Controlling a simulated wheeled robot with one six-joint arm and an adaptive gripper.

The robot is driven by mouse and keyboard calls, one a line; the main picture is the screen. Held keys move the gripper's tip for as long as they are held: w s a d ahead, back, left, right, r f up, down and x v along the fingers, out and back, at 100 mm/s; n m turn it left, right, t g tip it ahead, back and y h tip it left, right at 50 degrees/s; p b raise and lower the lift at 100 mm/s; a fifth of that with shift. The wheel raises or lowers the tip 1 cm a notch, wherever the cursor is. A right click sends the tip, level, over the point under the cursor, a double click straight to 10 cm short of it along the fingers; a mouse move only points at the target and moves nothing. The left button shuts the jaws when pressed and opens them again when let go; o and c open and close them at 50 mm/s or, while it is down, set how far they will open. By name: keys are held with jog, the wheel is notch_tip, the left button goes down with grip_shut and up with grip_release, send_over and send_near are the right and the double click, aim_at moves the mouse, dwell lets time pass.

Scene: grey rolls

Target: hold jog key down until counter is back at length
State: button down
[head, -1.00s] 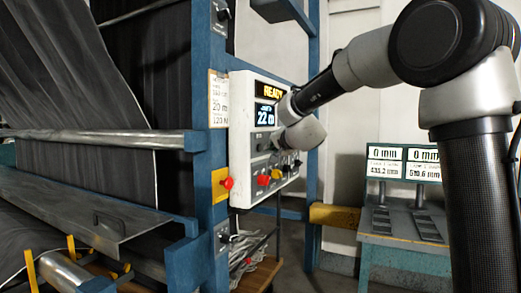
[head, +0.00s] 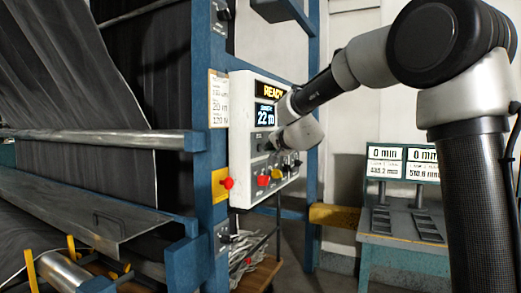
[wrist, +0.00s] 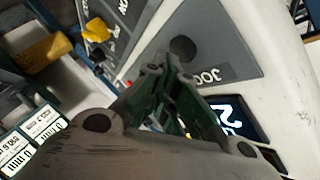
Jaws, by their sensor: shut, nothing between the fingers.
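The white control panel (head: 240,165) stands on the blue frame. Its counter display (head: 265,116) reads 22 m, below an amber READY display (head: 268,90). In the wrist view the counter display (wrist: 235,118) is partly behind my gripper. A dark round jog key (wrist: 182,48) sits beside the JOG lettering on the grey panel strip. My gripper (wrist: 165,76) is shut and empty, its fingertips close to the jog key. I cannot tell whether they touch it. In the head view my wrist hides the fingertips and the key.
Below the displays are a red button (head: 264,181) and a yellow knob (head: 276,174). Another red button (head: 227,183) is on the post. A bench (head: 405,250) with two readouts stands right. Dark cloth hangs left.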

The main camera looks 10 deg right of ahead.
jog(key=shift+w+a, duration=0.35)
jog(key=shift+a, duration=0.15)
dwell(2.2)
dwell(3.8)
jog(key=shift+s+d, duration=0.5)
jog(key=shift+d, duration=0.2)
jog(key=shift+s+d, duration=0.75)
jog(key=shift+d, duration=0.3)
jog(key=shift+s+d, duration=0.75)
jog(key=shift+d, duration=0.25)
